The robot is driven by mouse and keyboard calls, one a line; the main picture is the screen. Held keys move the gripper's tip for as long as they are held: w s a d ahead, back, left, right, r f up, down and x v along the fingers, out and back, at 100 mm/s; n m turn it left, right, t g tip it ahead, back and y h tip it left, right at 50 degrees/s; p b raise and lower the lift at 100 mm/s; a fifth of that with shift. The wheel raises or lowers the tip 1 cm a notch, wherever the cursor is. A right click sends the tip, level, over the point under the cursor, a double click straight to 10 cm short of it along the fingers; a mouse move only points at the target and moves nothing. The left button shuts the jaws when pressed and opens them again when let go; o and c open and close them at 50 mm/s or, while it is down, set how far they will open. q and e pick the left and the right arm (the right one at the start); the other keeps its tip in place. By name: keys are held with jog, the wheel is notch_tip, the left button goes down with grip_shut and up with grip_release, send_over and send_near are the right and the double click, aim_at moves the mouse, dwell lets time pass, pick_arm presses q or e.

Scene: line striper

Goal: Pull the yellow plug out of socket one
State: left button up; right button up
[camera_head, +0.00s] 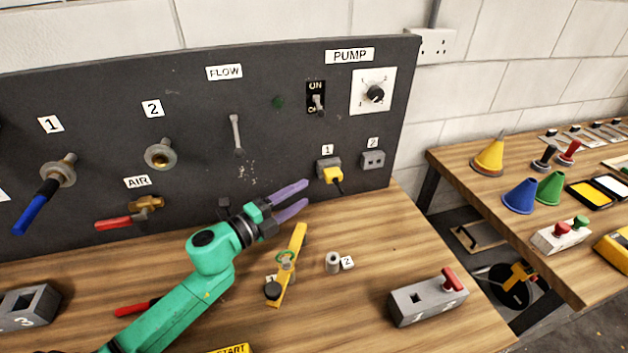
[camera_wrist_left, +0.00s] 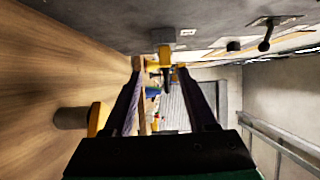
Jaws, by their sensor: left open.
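The yellow plug (camera_head: 333,176) sits in socket one (camera_head: 323,163), a small grey block low on the dark panel under the label 1. A dark cord hangs from the plug. My left gripper (camera_head: 304,196) has purple fingers, open and empty, pointing at the plug from its lower left, a little short of it. In the left wrist view the yellow plug (camera_wrist_left: 153,66) appears ahead, between the two fingertips (camera_wrist_left: 160,72), with no clear contact. Socket two (camera_head: 373,161) is empty, right of socket one. My right gripper is in neither view.
A yellow lever (camera_head: 296,246) and a small grey post (camera_head: 333,263) stand on the bench below my gripper. A grey block with a red handle (camera_head: 428,299) is at the front right. The bench directly below the sockets looks clear.

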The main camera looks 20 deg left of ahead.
aim_at(326, 180)
pick_arm(q)
jog(key=x, duration=0.6)
jog(key=shift+w+d+r, duration=0.2)
jog(key=shift+d+r, duration=0.2)
jog(key=shift+w+d+r, duration=0.1)
jog(key=shift+w+d, duration=0.3)
jog(key=shift+w, duration=0.15)
jog(key=shift+w+d, duration=0.1)
jog(key=shift+w, duration=0.1)
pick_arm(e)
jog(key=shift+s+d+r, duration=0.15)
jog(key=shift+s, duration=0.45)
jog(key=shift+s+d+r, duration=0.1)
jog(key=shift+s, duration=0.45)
pick_arm(q)
grip_shut()
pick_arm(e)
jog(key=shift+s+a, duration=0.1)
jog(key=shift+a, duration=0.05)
